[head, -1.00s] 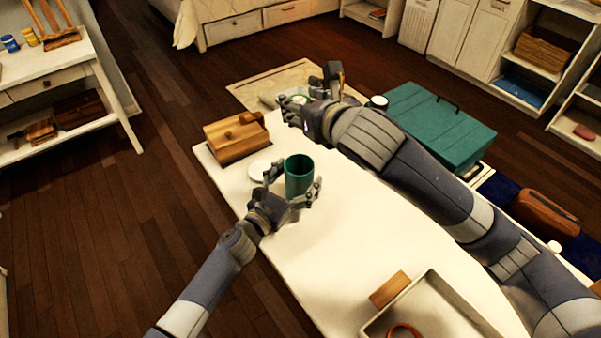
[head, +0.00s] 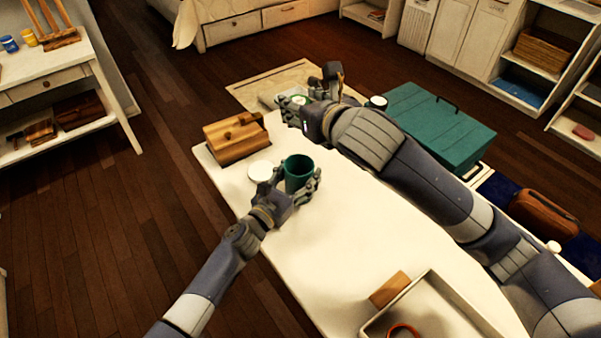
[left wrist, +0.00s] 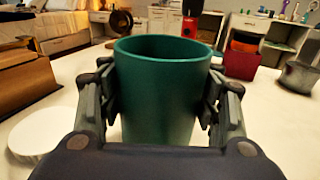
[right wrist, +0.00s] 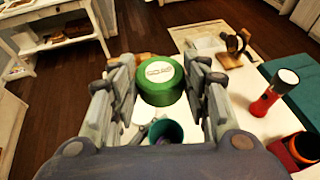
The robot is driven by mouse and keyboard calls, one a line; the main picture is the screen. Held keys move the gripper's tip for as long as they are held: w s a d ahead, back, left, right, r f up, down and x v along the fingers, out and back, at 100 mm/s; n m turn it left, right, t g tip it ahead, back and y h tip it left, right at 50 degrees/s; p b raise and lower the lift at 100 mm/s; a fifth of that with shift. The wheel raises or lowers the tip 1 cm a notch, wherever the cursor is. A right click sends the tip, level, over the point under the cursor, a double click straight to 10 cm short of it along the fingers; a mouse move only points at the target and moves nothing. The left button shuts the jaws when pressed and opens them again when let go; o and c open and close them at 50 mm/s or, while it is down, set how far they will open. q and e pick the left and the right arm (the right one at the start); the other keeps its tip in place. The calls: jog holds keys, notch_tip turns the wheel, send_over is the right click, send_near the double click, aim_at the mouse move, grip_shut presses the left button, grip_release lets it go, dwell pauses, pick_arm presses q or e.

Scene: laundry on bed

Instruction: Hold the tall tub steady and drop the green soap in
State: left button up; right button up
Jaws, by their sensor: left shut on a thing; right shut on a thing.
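The tall teal tub (head: 299,174) stands upright and open-topped on the white table. My left gripper (head: 303,187) is shut on it, with a finger on each side of its wall. The tub (left wrist: 165,90) fills the middle of the left wrist view. The green soap (right wrist: 162,84), a round green piece with a white label on top, is between the fingers of my right gripper (right wrist: 158,92), which is shut on it. In the head view the soap (head: 299,99) is partly hidden by that hand, beyond the tub. The tub's open mouth (right wrist: 166,131) shows below the soap in the right wrist view.
A white round lid (head: 261,170) lies left of the tub, near a wooden box (head: 236,140). A red flashlight (right wrist: 268,97) and a headphone stand (right wrist: 232,54) are farther back. A wooden block (head: 389,290) and a tray (head: 448,302) lie in front. The table's middle is clear.

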dwell(0.4)
notch_tip(320, 180, down, 13)
dwell(1.4)
jog(key=o, duration=1.1)
jog(key=shift+o, duration=0.2)
jog(key=v, duration=1.2)
jog(key=shift+r, duration=0.1)
pick_arm(q)
jog(key=o, duration=1.1)
